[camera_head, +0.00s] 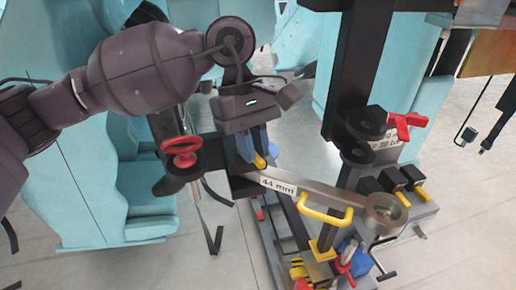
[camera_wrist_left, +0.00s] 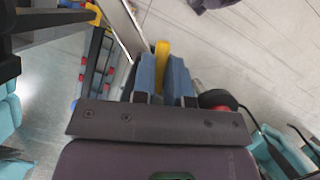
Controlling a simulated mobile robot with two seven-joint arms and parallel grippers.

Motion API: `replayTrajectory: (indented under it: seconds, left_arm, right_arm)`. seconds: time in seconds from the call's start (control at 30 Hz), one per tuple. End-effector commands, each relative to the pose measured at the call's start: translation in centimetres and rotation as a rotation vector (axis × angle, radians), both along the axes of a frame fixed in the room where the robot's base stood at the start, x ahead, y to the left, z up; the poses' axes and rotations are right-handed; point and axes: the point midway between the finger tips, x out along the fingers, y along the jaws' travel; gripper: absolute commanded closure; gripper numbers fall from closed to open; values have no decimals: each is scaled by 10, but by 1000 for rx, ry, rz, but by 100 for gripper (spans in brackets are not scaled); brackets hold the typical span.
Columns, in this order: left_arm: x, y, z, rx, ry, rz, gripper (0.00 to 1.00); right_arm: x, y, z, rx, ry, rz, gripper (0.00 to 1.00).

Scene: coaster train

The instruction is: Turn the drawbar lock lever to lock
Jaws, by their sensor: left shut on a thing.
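A yellow lever shows between the blue fingers of my left gripper (camera_head: 253,150); only its tip (camera_head: 260,161) is visible in the head view. In the left wrist view the yellow lever (camera_wrist_left: 162,55) stands between the two fingers of the left gripper (camera_wrist_left: 163,80), which are shut on it. The lever's lower part is hidden by the fingers. The grey drawbar (camera_head: 320,190), marked "44 mm", runs from just beside the gripper to a ring-shaped eye (camera_head: 385,210) at the right. Lock markings are not readable. My right gripper is not in view.
A red handwheel (camera_head: 182,150) stands close left of the gripper. A yellow grab handle (camera_head: 325,215) is on the drawbar. A black post (camera_head: 352,75) with a red lever (camera_head: 403,125) rises to the right. Light blue seats (camera_head: 120,190) stand at the left.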

Motion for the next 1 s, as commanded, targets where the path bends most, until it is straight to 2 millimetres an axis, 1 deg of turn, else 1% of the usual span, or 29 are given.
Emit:
replayTrajectory:
  seconds: [0.03,0.2,0.4,0.63,1.0]
  left_arm:
    - [1,1,-7,-1,8,-39,100]
    - [-2,4,-6,-2,6,-151,100]
    - [-3,7,-4,0,5,-238,100]
    - [-4,9,-2,0,1,-282,100]
    - [-5,9,0,1,-1,-289,100]
  right_arm:
    - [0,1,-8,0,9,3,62]
    - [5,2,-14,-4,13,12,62]
    - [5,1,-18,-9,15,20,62]
    - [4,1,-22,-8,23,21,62]
    - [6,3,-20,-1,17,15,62]
